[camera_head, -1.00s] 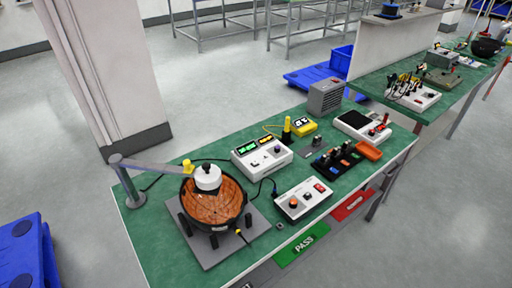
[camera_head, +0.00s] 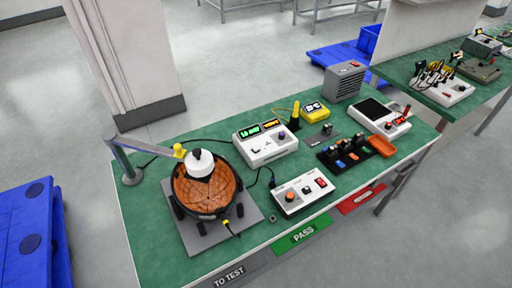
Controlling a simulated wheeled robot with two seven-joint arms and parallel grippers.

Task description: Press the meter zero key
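A white bench meter (camera_head: 265,146) with two lit displays, one green and one yellow, stands near the middle of the green-topped bench. Small keys and a dark knob are on its front, too small to read. A yellow handheld meter (camera_head: 315,111) lies behind it to the right, beside an upright yellow probe. A white device with a dark screen (camera_head: 379,118) stands further right. I cannot tell which key is the zero key. Neither gripper shows in the head view.
A round brown coil (camera_head: 205,188) sits on a grey plate under a lamp-like arm (camera_head: 146,144). A white switch box (camera_head: 303,192), a black terminal block (camera_head: 344,155), an orange tray (camera_head: 381,147) and a grey vented box (camera_head: 344,82) share the bench. Blue pallets (camera_head: 35,240) lie at left.

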